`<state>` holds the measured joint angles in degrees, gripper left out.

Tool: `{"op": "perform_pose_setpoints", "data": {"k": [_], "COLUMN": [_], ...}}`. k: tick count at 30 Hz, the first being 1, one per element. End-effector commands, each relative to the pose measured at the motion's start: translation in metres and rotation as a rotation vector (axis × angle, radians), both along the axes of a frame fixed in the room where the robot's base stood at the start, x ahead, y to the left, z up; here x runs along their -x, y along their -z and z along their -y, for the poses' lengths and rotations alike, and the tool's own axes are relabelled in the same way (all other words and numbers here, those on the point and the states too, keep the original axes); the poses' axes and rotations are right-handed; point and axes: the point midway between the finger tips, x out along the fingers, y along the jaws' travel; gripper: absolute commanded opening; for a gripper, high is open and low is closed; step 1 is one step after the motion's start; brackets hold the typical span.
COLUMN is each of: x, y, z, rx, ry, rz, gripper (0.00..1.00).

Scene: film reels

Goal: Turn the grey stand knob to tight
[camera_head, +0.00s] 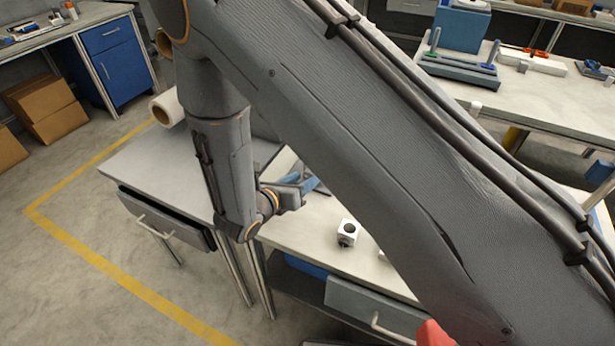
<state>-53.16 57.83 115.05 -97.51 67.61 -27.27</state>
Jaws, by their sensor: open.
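My gripper (300,190) is at the end of my arm, low over the bench left of centre. It is small in the view and partly hidden by my own arm links; it is open, and I see nothing held in it. A small white block with a dark round part (347,232) stands on the pale bench top, right of and nearer than my gripper, apart from it. I cannot make out a grey stand knob for certain; my large upper arm link covers much of the bench.
The pale bench (310,232) has a grey drawer (372,308) below. A grey-topped table (150,168) with an ajar drawer adjoins it at left. Blue pieces (312,184) lie near my gripper. Cardboard boxes (48,112) stand far left. The floor inside the yellow line is clear.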

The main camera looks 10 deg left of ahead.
Motion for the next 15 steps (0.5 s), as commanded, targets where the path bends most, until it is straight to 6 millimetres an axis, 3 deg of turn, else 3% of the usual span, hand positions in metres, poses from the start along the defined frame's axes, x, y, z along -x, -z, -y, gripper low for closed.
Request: {"op": "perform_pose_setpoints", "data": {"k": [11, 15], "x": [-0.006, -0.0061], "y": [0.0027, 0.0026], "z": [0.0041, 0.0041], "rx": [-0.001, -0.001], "ry": [0.003, 0.003], "rz": [0.0, 0.0], "gripper": [0.45, 0.21]}}
